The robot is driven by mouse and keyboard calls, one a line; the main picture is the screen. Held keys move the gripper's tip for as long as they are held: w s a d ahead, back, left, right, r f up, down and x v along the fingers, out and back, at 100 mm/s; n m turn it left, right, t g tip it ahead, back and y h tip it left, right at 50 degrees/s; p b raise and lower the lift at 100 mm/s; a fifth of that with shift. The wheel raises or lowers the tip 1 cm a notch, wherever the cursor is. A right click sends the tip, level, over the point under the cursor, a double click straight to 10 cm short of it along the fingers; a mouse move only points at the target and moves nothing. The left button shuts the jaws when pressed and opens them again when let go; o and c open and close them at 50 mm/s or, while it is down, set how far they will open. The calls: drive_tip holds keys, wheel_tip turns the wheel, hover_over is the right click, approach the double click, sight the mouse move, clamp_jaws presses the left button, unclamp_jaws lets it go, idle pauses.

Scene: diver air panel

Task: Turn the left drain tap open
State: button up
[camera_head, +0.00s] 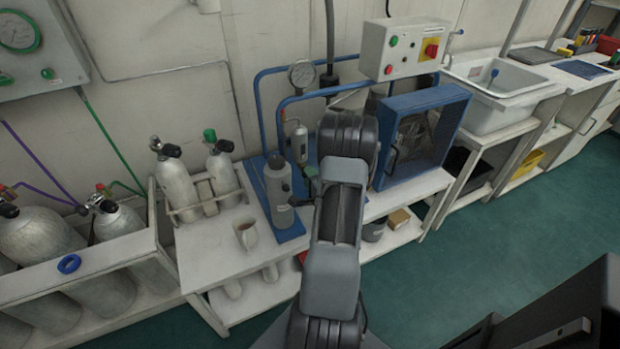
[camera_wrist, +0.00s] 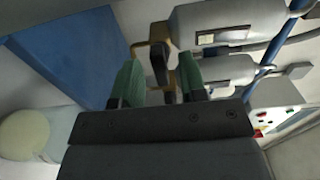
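In the wrist view, my gripper (camera_wrist: 158,68) is open, with its two green fingers apart. A tap with a black lever (camera_wrist: 159,62) and brass-coloured body lies between and just beyond the fingertips. I see no clear contact. A grey labelled cylinder (camera_wrist: 228,22) is beside this tap, and a second grey cylinder (camera_wrist: 222,70) is nearby. More brass shows lower down, partly hidden by the fingers. In the head view, a grey cylinder (camera_head: 279,186) stands on the blue base.
The blue base plate (camera_head: 287,232) sits on a white bench holding a mug (camera_head: 246,236) and racked gas cylinders (camera_head: 177,188). Blue pipes, a gauge (camera_head: 301,73) and a blue-framed fan guard (camera_head: 421,137) crowd the area. Green floor (camera_head: 480,260) is clear at right.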

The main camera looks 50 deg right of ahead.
clamp_jaws()
idle(0.4)
drive_tip(key=shift+f+n+b, duration=0.1)
drive_tip(key=shift+n+b, duration=0.2)
drive_tip(key=shift+b, duration=0.05)
drive_tip(key=shift+n+b, duration=6.2)
drive_tip(key=shift+n, duration=1.4)
